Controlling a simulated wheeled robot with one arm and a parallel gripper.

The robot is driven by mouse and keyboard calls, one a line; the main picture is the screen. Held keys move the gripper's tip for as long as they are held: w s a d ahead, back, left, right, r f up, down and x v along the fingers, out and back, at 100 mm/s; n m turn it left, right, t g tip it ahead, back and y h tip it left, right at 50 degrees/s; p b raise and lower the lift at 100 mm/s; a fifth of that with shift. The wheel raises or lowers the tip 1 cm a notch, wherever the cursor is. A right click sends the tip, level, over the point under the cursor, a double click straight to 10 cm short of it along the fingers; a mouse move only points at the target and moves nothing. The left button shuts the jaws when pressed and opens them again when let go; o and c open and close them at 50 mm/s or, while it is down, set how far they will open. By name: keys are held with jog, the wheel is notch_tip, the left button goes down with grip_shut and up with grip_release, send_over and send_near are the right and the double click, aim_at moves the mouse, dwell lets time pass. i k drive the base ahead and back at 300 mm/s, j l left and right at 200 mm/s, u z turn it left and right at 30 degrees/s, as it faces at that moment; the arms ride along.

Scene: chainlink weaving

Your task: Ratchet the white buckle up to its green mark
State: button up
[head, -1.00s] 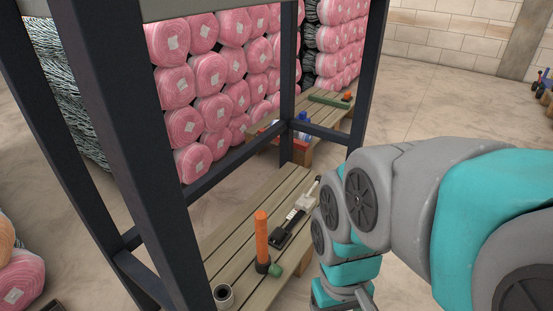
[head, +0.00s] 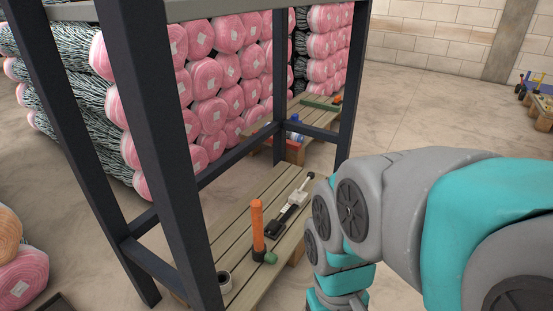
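The white buckle (head: 297,198) appears as a small white piece on a dark strap-like item (head: 281,220) lying on a slatted wooden bench (head: 238,213). A thin light-grey bar with a dark tip extends from it toward the back right. The buckle is small here, and I cannot make out a green mark on the strap. My arm comes in from the right and bends down at the bottom, to the right of the bench. My gripper's fingers are below the picture edge and out of view.
A dark metal frame (head: 165,140) stands around the bench. Pink rolls (head: 211,115) are stacked behind. Open floor (head: 410,100) lies at the right.

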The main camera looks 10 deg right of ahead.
aim_at(310, 175)
jog(key=k+j, duration=0.1)
jog(key=k, duration=0.15)
jog(key=i+l+u, duration=0.5)
jog(key=i+l, duration=0.3)
jog(key=i, duration=0.2)
